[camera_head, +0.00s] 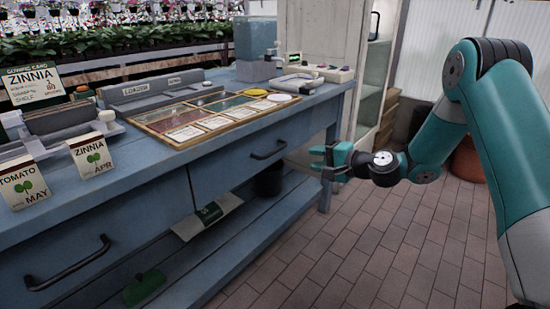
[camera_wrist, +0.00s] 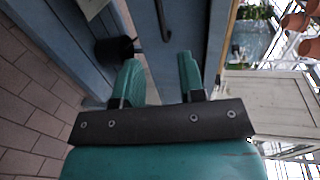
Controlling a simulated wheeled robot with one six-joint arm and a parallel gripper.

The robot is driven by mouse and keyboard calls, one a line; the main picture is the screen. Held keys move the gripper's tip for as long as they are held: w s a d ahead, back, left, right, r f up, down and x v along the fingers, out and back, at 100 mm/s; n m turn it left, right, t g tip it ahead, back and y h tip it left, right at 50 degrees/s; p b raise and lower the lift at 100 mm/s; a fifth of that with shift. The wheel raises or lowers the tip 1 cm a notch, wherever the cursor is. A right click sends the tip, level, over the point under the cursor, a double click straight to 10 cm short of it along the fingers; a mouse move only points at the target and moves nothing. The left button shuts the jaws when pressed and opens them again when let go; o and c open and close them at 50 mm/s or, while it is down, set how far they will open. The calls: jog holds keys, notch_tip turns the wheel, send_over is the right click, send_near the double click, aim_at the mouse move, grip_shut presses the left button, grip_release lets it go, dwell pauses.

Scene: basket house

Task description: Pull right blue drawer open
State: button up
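The blue bench has two drawers in the head view. The right blue drawer (camera_head: 222,176) looks closed, with a dark bar handle (camera_head: 268,150) near the bench's right end. The left drawer has its own dark handle (camera_head: 67,265). My gripper (camera_head: 322,159) is to the right of the right handle, apart from it, in front of the bench's right end. In the wrist view, my gripper (camera_wrist: 158,74) has its two teal fingers apart with nothing between them. The right handle also shows there (camera_wrist: 162,20), beyond the fingertips, on the blue drawer front (camera_wrist: 190,28).
The bench top holds a wooden seed-packet tray (camera_head: 150,128), a water tank (camera_head: 256,50) and two seed packets at the left. A dark bucket (camera_head: 269,180) and a green-handled item (camera_head: 144,287) are on the lower shelf. The brick floor (camera_head: 370,255) in front is clear.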

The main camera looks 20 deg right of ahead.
aim_at(276, 152)
jog(key=b+x, duration=0.1)
jog(key=x, duration=1.4)
jog(key=shift+a+b, duration=0.15)
jog(key=shift+b, duration=0.15)
grip_shut()
